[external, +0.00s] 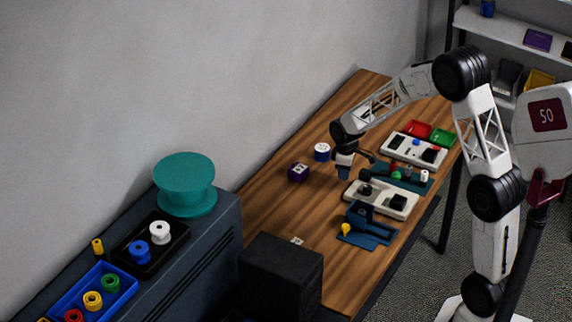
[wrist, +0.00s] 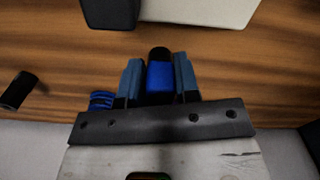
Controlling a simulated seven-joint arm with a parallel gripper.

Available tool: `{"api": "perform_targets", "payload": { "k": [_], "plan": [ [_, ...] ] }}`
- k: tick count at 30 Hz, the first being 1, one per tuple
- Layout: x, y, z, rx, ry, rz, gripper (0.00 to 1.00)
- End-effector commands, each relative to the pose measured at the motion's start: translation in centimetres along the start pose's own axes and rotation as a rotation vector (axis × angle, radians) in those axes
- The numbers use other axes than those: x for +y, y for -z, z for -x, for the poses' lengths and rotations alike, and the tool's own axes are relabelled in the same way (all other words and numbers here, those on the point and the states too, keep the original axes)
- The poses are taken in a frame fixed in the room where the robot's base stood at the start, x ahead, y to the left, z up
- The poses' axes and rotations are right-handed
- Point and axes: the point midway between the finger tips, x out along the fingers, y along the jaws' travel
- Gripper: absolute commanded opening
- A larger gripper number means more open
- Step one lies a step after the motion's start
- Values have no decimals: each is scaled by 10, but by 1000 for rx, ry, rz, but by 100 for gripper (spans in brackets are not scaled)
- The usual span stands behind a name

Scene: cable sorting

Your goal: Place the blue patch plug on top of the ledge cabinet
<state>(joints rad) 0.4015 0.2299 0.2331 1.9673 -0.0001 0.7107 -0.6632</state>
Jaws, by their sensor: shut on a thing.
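The blue patch plug (wrist: 160,77), blue with a black end, sits between the two fingers of my gripper (wrist: 159,72) in the wrist view. The fingers are shut on it, above the wooden table. In the external view my gripper (external: 344,168) is over the table's middle, and the plug is too small there to make out clearly. The ledge cabinet (external: 222,232) is the dark cabinet at lower left against the wall, well to the left of my gripper.
On the cabinet stand a teal spool (external: 186,184), a black tray (external: 128,256) with white and blue spools, and a blue tray (external: 62,307) with coloured spools. A black box (external: 281,277) stands nearby.

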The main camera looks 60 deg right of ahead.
Motion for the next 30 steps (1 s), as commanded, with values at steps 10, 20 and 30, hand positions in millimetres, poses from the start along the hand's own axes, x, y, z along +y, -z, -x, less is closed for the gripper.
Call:
{"api": "perform_targets", "payload": {
  "k": [10, 20, 30],
  "plan": [
    [0, 0, -27, 0, 0, 0, 5],
    [0, 0, -28, -1, 1, 0, 5],
    [0, 0, -30, -1, 1, 0, 55]
  ]
}}
